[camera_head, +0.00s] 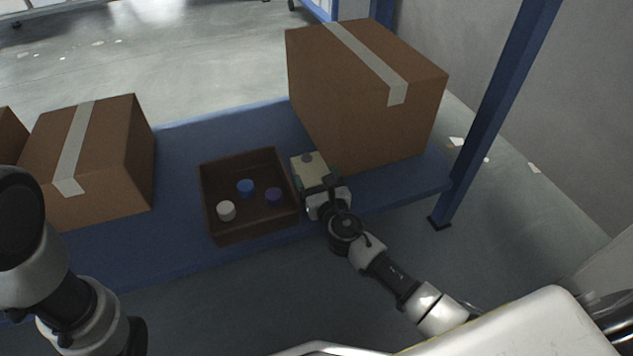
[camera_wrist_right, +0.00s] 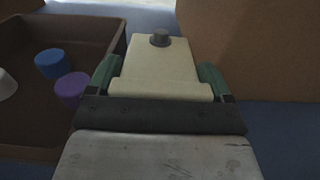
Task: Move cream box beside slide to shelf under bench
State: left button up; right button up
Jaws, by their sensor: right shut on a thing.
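The cream box (camera_head: 309,169) has a small dark grey knob on top. It is at the blue shelf (camera_head: 178,146), between a brown tray and a large cardboard box. My right gripper (camera_head: 318,183) is shut on it. In the right wrist view the cream box (camera_wrist_right: 160,62) sits between the green fingers of my right gripper (camera_wrist_right: 160,82). I cannot tell whether its underside touches the shelf. My left arm shows at the lower left of the head view, but its gripper fingers cannot be made out. No slide is recognisable.
A brown tray (camera_head: 208,205) holds a white cap (camera_head: 226,211), a blue cap (camera_head: 245,187) and a purple cap (camera_head: 273,196). A large cardboard box (camera_head: 345,95) stands close on the right. Another cardboard box (camera_head: 118,160) stands left. A blue post (camera_head: 495,110) rises at the right end.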

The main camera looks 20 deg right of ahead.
jog(key=shift+r, duration=0.1)
jog(key=shift+f+b, duration=0.5)
jog(key=shift+f, duration=0.05)
jog(key=shift+f, duration=0.1)
jog(key=o, duration=0.9)
